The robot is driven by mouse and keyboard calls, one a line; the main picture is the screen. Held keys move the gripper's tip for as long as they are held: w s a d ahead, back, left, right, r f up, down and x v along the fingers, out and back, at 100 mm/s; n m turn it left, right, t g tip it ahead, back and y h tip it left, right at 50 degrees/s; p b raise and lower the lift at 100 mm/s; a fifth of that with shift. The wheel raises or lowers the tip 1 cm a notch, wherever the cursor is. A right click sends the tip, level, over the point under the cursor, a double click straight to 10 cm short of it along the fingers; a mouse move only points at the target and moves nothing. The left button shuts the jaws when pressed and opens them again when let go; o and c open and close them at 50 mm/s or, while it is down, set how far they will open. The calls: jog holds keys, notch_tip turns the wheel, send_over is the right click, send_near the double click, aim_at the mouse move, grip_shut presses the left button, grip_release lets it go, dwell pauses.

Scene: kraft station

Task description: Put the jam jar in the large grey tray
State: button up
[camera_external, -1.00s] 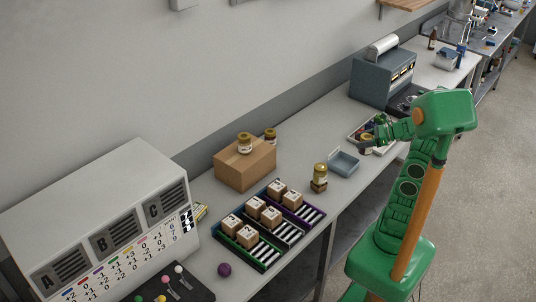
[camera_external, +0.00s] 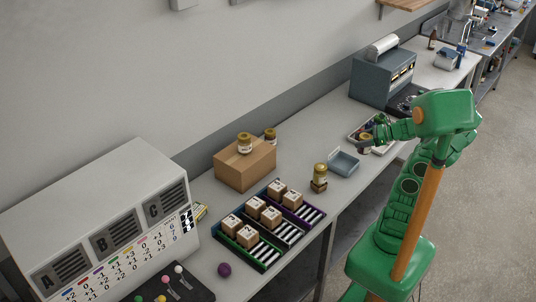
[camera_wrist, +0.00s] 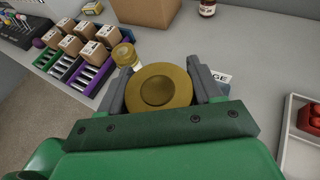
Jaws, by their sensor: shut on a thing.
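My gripper (camera_wrist: 158,88) is shut on a jar with a round gold lid (camera_wrist: 160,92); the wrist view looks down on the lid, between the two grey fingers. The lid hides the jar's body and label. I cannot tell how high the jar is above the bench.
A small blue-grey tray (camera_external: 344,163) lies left of the large tray. Colored racks (camera_external: 289,233) hold several small boxes. A grey machine (camera_external: 372,84) stands behind the large tray.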

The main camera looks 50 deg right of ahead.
jog(key=w+d+f, duration=0.5)
jog(key=w+f, duration=0.5)
jog(key=f, duration=0.2)
jog(key=shift+w+d, duration=0.2)
dwell(0.5)
jog(key=shift+f, duration=0.25)
jog(key=o, duration=1.3)
jog(key=shift+o, duration=0.2)
jog(key=shift+r, duration=0.1)
